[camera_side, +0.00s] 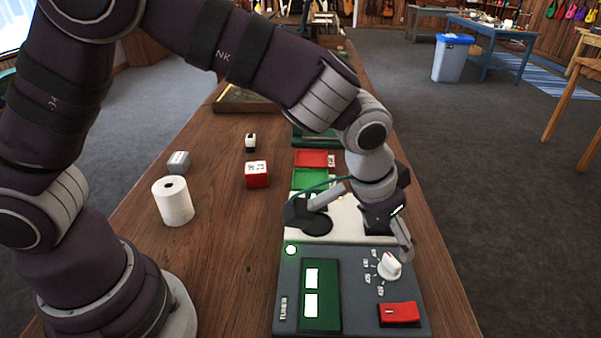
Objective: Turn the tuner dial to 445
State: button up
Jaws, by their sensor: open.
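The tuner (350,292) is a dark grey box at the near end of the wooden table. Its white dial knob (389,265) sits at the upper right of its face, with small number labels in an arc on its left side. The labels and the dial's setting are too small to read. A green panel (321,322) with two lit white displays and a red switch (399,313) are on the same face. My gripper (405,245) is open, just above and beyond the knob. I cannot tell whether a fingertip touches it.
A paper roll (173,202), a red box (256,174) and small grey and white items stand left of the tuner. Red (311,158) and green (309,179) trays lie behind it.

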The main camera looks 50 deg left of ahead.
jog(key=v, duration=0.4)
jog(key=shift+s+r, duration=0.1)
jog(key=shift+r, duration=0.1)
